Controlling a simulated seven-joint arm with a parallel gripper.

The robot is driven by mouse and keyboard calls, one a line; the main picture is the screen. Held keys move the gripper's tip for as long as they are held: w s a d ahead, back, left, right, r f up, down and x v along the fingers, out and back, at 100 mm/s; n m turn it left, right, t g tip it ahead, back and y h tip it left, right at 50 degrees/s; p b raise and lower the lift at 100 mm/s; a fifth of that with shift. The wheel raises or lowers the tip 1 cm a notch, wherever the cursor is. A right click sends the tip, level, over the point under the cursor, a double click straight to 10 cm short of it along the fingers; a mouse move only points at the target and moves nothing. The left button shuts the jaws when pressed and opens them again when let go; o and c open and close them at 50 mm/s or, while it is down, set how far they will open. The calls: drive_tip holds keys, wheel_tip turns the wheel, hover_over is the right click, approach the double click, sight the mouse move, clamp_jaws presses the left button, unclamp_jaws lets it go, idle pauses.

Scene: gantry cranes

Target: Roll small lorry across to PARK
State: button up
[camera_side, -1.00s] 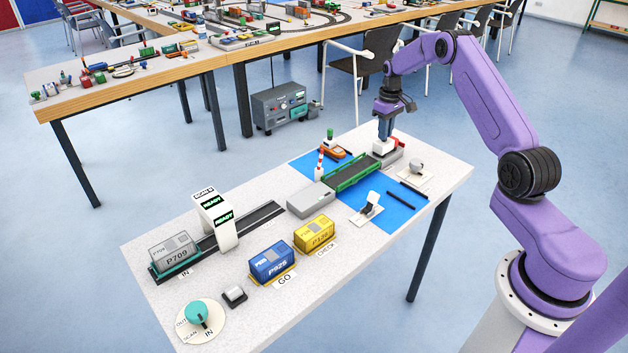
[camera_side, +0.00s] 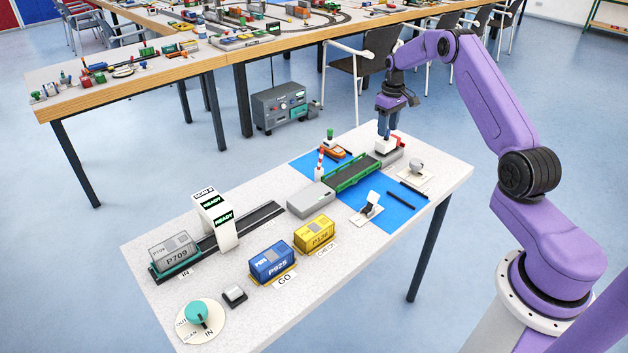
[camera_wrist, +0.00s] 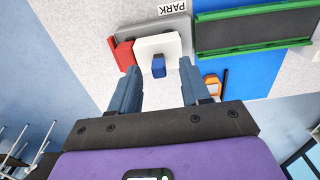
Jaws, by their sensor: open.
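The small lorry has a red cab (camera_wrist: 123,55), a white body (camera_wrist: 158,43) and a blue peg (camera_wrist: 158,66). It stands on the grey block at the PARK label (camera_wrist: 172,8). In the side view its white body (camera_side: 385,145) shows at the far end of the green bridge (camera_side: 353,173). My gripper (camera_wrist: 159,72) is open, its fingers apart to either side of the peg's line, with no visible contact. In the side view my gripper (camera_side: 384,134) is right above the lorry and partly hides it.
An orange boat (camera_side: 336,153) and a red-and-white post (camera_side: 320,163) stand beside the bridge. A grey block (camera_side: 311,200) is at its near end. A lever (camera_side: 371,203) and a grey knob (camera_side: 416,165) are on the right. Several containers stand farther left.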

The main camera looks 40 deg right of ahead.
drive_tip(key=shift+r, duration=2.8)
